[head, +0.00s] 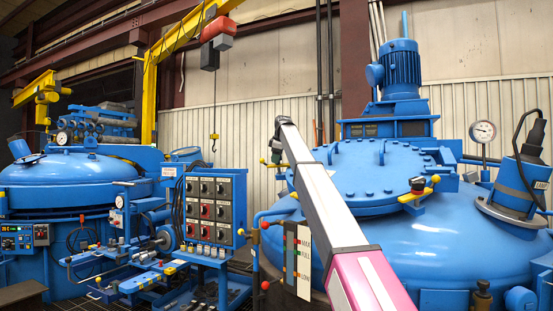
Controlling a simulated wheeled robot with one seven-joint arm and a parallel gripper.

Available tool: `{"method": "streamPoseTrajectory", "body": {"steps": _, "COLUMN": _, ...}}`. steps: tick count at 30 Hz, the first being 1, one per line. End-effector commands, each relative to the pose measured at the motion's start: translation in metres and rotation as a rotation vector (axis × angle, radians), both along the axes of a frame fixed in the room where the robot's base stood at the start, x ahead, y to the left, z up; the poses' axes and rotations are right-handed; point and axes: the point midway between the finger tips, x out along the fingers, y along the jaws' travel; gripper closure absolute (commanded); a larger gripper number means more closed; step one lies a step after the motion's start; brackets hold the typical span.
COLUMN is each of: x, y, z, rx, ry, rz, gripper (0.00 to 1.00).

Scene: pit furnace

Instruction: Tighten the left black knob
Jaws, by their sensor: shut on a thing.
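My arm reaches from the lower right up to the left edge of the large right vessel's lid. My gripper (276,148) is small and dark in the head view, pointing down at a yellow bar (266,162) at the lid's left side. It is shut on the left black knob there. The knob is almost wholly hidden by the gripper, so its seating and angle cannot be told. A similar right black knob (417,183) stands on a yellow bar at the lid's right side, apart from my gripper.
The blue bolted lid (365,165) sits on the large blue vessel (450,245). A motor (400,65) rises behind it. A control panel (208,208) stands to the left, and a level gauge board (304,262) stands below my arm. A crane hook (213,138) hangs at upper left.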

Motion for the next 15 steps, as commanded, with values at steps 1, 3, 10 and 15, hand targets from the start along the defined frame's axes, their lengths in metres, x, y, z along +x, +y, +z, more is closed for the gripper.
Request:
{"method": "streamPoseTrajectory", "body": {"steps": 1, "x": -0.0018, "y": -0.0002, "z": -0.0009, "rx": 0.016, "ry": -0.007, "rz": -0.042, "gripper": 0.69}}
{"method": "streamPoseTrajectory", "body": {"steps": 3, "x": -0.0017, "y": -0.0003, "z": -0.0008, "rx": 0.040, "ry": -0.017, "rz": -0.103, "gripper": 0.69}}
{"method": "streamPoseTrajectory", "body": {"steps": 10, "x": -0.0016, "y": 0.0003, "z": -0.0007, "rx": 0.118, "ry": -0.048, "rz": -0.299, "gripper": 0.69}}
{"method": "streamPoseTrajectory", "body": {"steps": 15, "x": -0.0015, "y": 0.0005, "z": -0.0007, "rx": 0.168, "ry": -0.068, "rz": -0.427, "gripper": 0.69}}
